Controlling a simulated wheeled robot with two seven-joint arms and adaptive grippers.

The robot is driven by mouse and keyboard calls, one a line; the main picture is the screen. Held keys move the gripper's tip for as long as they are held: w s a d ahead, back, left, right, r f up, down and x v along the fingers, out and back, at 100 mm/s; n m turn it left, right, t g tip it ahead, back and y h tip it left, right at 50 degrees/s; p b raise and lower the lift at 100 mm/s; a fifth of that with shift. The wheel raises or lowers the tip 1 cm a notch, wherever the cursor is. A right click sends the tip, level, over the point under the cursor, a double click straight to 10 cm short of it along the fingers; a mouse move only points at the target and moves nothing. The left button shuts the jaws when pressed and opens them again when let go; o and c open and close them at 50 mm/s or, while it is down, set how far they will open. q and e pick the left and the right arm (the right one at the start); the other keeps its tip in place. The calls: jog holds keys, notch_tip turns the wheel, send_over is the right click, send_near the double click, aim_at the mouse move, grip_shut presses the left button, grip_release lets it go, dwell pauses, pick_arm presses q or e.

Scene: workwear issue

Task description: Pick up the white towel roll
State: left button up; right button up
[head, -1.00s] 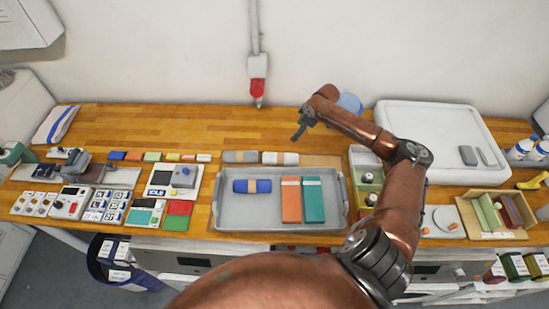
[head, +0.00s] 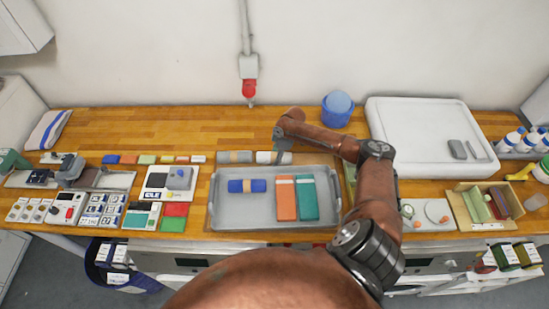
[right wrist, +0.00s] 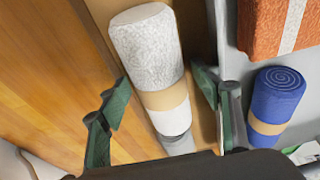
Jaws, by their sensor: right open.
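The white towel roll (head: 264,157) lies on the wooden counter just behind the grey tray, partly hidden by my right gripper (head: 283,142). In the right wrist view the white towel roll (right wrist: 146,48) has a tan band and lies lengthwise between the two open green-padded fingers. The fingers appear on either side of it, apart from it. My right gripper is open and empty above the roll. My left gripper is not in view.
A grey roll (head: 235,156) lies end to end with the white one. The grey tray (head: 222,216) in front holds a blue roll (head: 247,186), an orange towel (head: 286,198) and a teal towel (head: 306,198). A blue bucket (head: 337,115) stands behind.

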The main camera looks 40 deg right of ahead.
jog(key=shift+c, duration=0.6)
jog(key=c, duration=1.2)
jog(key=shift+r, duration=0.1)
